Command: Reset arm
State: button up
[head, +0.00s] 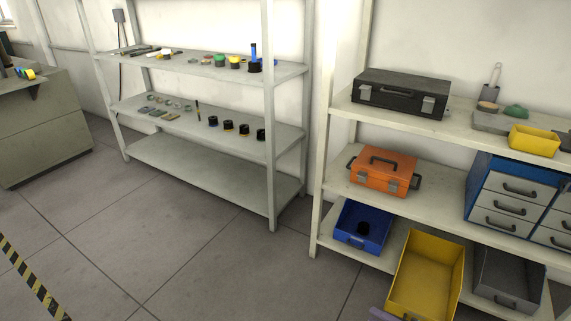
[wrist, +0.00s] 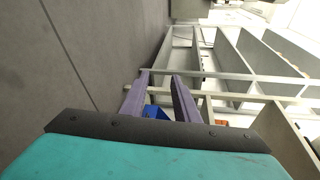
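My gripper (wrist: 160,82) shows in the wrist view as two purple fingers beyond a dark plate and a teal body. The fingers stand apart with a clear gap, so it is open, and nothing is held between them. Through the gap I see the shelf frame and part of a blue bin (wrist: 155,111), both some way beyond the fingertips. In the head view only a small purple piece, probably of my gripper, shows at the bottom edge in front of the yellow bin (head: 428,280). The rest of my arm is out of that view.
A right shelf (head: 340,181) holds a black case (head: 401,94), an orange toolbox (head: 383,171), a blue drawer unit (head: 480,165) and a blue bin (head: 362,226). A left shelf (head: 200,172) holds small items. The floor (head: 190,250) in front is clear.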

jog(key=s+a+r+n+g+p, duration=0.25)
jog(key=a+g+p, duration=0.2)
jog(key=a, duration=0.45)
jog(key=s+a+r+n+g+y+p, duration=0.1)
jog(key=s+a+r+n+g+p, duration=0.15)
jog(key=a+g+p, duration=0.4)
jog(key=s+a+r+n+g+p, duration=0.2)
jog(key=a+n+p, duration=0.1)
jog(key=a, duration=0.8)
jog(key=s+a+r+n+g+h+p, duration=0.2)
jog(key=s+n+g+h+p, duration=0.3)
jog(key=s, duration=0.4)
jog(key=s+d+f+m+h+p, duration=0.1)
jog(key=d+h, duration=0.5)
jog(key=d, duration=0.4)
jog(key=shift+s+f+t+p, duration=0.2)
jog(key=shift+f+t+p, duration=0.1)
jog(key=shift+f+p, duration=0.1)
